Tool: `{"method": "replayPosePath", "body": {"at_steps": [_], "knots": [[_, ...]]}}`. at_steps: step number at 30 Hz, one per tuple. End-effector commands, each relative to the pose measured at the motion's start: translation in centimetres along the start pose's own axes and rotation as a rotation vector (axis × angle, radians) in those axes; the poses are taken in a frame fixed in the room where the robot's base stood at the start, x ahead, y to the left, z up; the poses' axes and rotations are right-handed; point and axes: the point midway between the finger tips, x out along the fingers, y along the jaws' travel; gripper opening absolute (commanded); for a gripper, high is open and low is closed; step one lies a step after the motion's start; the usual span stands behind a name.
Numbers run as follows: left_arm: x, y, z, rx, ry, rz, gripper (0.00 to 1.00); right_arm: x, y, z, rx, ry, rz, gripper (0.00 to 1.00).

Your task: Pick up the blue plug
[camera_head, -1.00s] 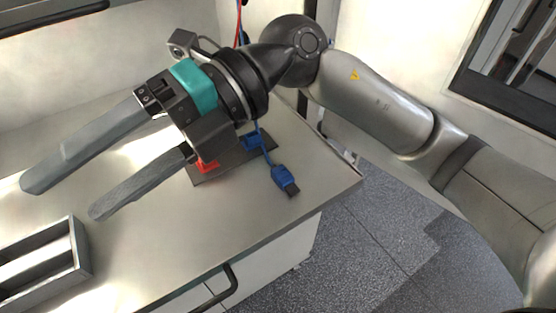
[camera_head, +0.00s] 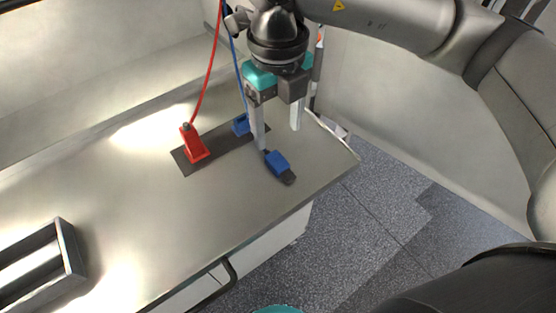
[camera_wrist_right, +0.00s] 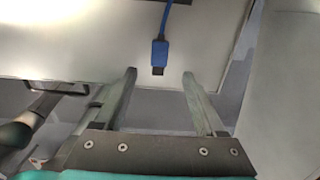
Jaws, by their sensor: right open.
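The blue plug (camera_head: 276,161) with a dark tip lies on the table near its right edge. My right gripper (camera_head: 278,138) is open and empty, pointing down just above and behind the plug. In the right wrist view its fingertips (camera_wrist_right: 159,74) are spread, with the plug lined up between them and beyond them. Whether a finger touches it, I cannot tell. My left gripper is not in view.
A red plug (camera_head: 194,145) with a red cable stands on a dark mat (camera_head: 219,149); a blue block (camera_head: 241,125) sits at the mat's other end. A grey slotted tray (camera_head: 66,250) is at the left. The table's middle is clear.

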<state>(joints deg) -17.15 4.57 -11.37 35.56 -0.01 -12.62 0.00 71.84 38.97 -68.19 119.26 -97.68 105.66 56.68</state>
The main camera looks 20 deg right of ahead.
Motion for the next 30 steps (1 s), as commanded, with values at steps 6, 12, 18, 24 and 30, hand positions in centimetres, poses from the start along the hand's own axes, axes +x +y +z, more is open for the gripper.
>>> {"method": "replayPosePath", "body": {"at_steps": [6,12,18,24,30], "knots": [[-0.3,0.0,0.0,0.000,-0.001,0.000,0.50,3.1,0.0,0.0,0.000,0.001,0.002,0.72],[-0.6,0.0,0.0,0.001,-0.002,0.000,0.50,4.5,0.1,-0.1,-0.001,0.002,0.002,0.72],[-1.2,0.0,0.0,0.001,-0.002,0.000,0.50,7.5,0.1,-0.2,0.000,0.004,0.003,0.72],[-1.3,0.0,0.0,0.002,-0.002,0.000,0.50,8.8,0.1,-0.1,-0.002,-0.001,0.002,0.72],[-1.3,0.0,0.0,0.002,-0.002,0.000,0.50,8.8,0.1,-0.1,-0.002,-0.001,0.003,0.69]]}}
